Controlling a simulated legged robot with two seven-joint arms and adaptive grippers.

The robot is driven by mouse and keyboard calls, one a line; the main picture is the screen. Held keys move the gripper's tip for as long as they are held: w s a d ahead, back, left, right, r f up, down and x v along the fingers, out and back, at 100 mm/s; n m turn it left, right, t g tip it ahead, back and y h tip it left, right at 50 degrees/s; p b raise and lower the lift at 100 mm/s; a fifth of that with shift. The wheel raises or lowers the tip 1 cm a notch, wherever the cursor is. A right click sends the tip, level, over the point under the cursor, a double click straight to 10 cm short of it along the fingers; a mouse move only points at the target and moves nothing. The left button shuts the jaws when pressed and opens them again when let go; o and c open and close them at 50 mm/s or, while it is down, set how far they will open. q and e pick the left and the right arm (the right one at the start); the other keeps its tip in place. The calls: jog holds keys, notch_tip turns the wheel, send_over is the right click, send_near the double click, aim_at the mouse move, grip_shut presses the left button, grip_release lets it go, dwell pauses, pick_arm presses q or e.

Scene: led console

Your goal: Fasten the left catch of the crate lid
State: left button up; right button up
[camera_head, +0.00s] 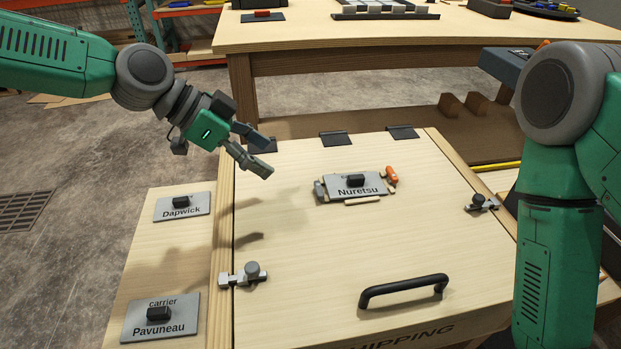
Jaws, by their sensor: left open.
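The crate lid (300,275) is pale wood and lies flat, with a black handle (404,288) near its front edge. The left catch (243,275) is a small grey metal piece with a round dark knob at the lid's left edge. The right catch (482,203) is similar and sits at the lid's right edge. My left gripper (264,158) is open and empty above the lid's back left corner, well behind and above the left catch. My right arm (550,190) comes down at the right; its gripper is out of the picture.
A grey plate marked Nuretsu (345,192) lies on the lid with small parts around it. Plates marked Dapwick (182,206) and Pavuneau (160,318) lie on the wooden board at left. A workbench (400,30) stands behind. The lid's left front area is clear.

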aim_at(319, 188)
pick_arm(q)
jog(key=b+x, duration=0.1)
jog(key=x, duration=0.4)
jog(key=b+x, duration=0.2)
jog(key=x, duration=0.4)
jog(key=shift+s+d+r, duration=0.15)
jog(key=shift+d, duration=0.2)
jog(key=shift+d+f, duration=0.2)
jog(key=shift+f, duration=0.25)
jog(key=shift+b, duration=0.3)
jog(key=shift+d, duration=0.2)
jog(key=c, duration=1.1)
